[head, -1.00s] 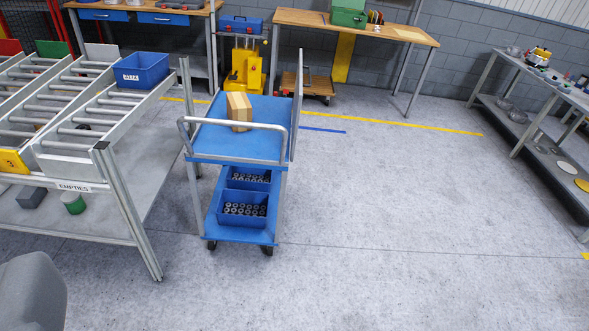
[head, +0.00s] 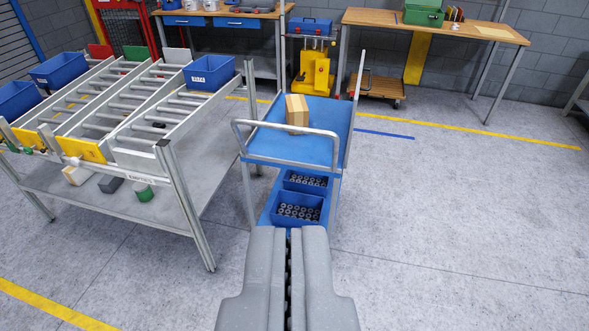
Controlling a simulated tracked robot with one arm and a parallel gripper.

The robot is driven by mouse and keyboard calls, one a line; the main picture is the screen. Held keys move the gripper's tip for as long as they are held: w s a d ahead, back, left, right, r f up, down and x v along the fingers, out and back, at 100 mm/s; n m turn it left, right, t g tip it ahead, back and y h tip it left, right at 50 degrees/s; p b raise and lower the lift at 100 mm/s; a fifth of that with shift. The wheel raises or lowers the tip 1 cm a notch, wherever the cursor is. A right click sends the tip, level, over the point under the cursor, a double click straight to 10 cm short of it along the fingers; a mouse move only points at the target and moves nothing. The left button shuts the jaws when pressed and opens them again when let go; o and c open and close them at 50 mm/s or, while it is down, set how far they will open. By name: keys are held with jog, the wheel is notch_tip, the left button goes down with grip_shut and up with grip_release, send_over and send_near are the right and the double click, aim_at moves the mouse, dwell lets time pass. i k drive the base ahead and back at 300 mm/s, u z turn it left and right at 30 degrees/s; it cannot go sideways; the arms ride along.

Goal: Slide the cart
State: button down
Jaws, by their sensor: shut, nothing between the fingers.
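The blue cart (head: 262,146) stands upright on the floor just beyond my gripper, with a grey tubular handle (head: 238,128) on its near side. A cardboard box (head: 297,112) stands on its top deck. Its lower shelf holds two blue bins (head: 299,210) of round metal parts. My gripper (head: 288,232) is shut and empty at the bottom centre, pointing at the cart. In the picture it overlaps the cart's near lower end and hides its near wheels. It appears apart from the handle; I cannot tell whether it touches the lower shelf.
A roller rack (head: 187,202) stands close on the cart's left. Behind are a workbench (head: 438,25), a yellow machine (head: 315,70) and a wooden trolley (head: 372,88). Floor on the right (head: 460,210) is clear.

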aim_at(321, 150)
jog(key=z, duration=0.1)
jog(key=i, duration=1)
jog(key=u, duration=0.1)
